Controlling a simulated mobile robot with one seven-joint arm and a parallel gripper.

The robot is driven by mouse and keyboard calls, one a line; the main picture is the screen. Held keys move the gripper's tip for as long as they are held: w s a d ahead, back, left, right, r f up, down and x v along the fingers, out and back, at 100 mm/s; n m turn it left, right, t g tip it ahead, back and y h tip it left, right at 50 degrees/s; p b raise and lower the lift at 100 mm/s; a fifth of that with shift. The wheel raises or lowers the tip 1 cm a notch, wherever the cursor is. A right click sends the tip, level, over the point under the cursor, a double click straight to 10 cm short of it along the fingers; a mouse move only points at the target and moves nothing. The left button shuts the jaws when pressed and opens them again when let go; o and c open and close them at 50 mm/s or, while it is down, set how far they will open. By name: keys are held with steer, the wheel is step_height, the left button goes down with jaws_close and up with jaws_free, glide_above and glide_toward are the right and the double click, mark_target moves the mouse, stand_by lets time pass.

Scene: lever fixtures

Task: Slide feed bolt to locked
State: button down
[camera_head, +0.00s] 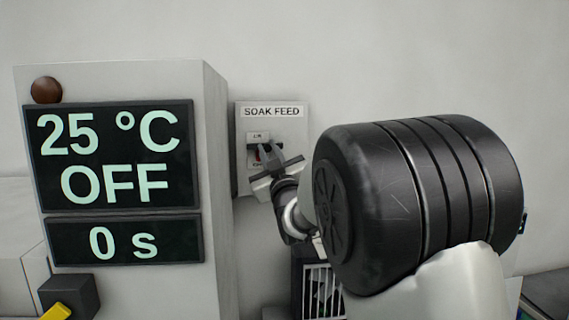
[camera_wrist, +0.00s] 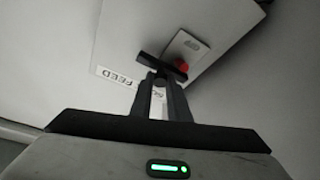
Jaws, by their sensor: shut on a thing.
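The feed bolt is a small dark bar (camera_wrist: 161,67) on the front of the light grey panel labelled SOAK FEED (camera_head: 272,111). My gripper (camera_head: 265,151) reaches the panel from the lower right, and in the wrist view its two fingers (camera_wrist: 160,82) are closed together on the bar. A red spot (camera_wrist: 183,66) shows on the panel beside the bar. The small labels on the panel are partly hidden by the fingers and too small to read with certainty.
A large grey cabinet (camera_head: 220,190) with a display reading 25 °C, OFF and 0 s (camera_head: 115,155) stands left of the panel. A brown round knob (camera_head: 46,90) and a dark block with a yellow handle (camera_head: 58,312) are on it. Bare wall surrounds the panel above.

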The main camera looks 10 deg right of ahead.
steer(key=shift+a, duration=0.2)
steer(key=c, duration=1.7)
jaws_free()
steer(key=shift+a, duration=0.1)
steer(key=shift+o, duration=0.2)
steer(key=shift+s+d+f, duration=0.2)
steer(key=shift+s+f, duration=0.05)
steer(key=shift+s, duration=0.2)
steer(key=b+v, duration=0.3)
steer(key=v, duration=1.3)
steer(key=shift+s+b, duration=0.3)
steer(key=shift+b, duration=0.1)
steer(key=shift+r, duration=0.1)
